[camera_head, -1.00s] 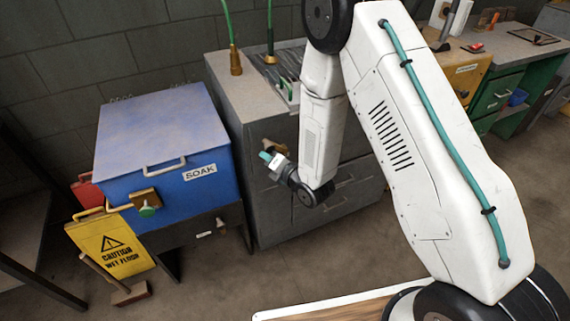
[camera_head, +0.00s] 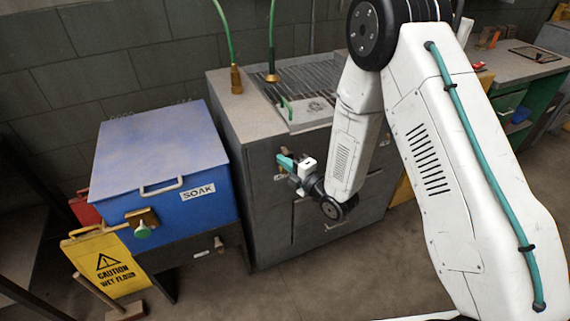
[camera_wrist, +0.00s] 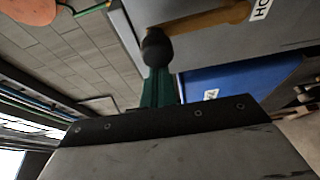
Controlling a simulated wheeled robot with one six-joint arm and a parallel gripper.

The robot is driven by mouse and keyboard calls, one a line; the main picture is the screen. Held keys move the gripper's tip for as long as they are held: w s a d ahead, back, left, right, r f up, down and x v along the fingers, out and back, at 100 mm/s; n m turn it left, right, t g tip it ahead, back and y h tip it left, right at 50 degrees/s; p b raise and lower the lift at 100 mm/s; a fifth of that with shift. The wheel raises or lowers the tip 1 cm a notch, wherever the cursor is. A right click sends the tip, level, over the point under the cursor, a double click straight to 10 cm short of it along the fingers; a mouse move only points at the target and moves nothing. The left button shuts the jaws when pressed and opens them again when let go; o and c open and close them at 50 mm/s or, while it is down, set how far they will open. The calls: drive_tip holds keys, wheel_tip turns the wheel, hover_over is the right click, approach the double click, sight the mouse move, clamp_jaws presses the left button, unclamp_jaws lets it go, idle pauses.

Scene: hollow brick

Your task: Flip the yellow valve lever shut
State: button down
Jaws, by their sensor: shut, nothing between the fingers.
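The yellow lever (camera_wrist: 212,18) shows in the wrist view as an ochre bar along the top, on a grey panel beside a white label reading "HO". Its left end passes behind a dark rounded piece at the tip of my green fingers. My gripper (camera_wrist: 157,60) is shut and empty, close to that end of the lever; I cannot tell whether they touch. In the head view my gripper (camera_head: 284,161) is at the front of the grey sink cabinet (camera_head: 265,215), below its top edge. There the gripper mostly hides the lever.
A blue SOAK tank (camera_head: 165,150) with a brass valve and green knob (camera_head: 143,230) stands left of the cabinet. A yellow wet-floor sign (camera_head: 105,265) leans before it. Green hoses (camera_head: 272,35) rise above the sink. Open floor lies in front.

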drive_tip(key=shift+w+d+r, duration=0.1)
drive_tip(key=shift+w+d, duration=0.05)
drive_tip(key=shift+d, duration=0.25)
idle(0.3)
drive_tip(key=s+a+r, duration=0.1)
drive_tip(key=s+a, duration=0.1)
drive_tip(key=a, duration=0.2)
drive_tip(key=v, duration=0.9)
drive_tip(key=shift+s+d+f, duration=0.25)
drive_tip(key=shift+f, duration=0.2)
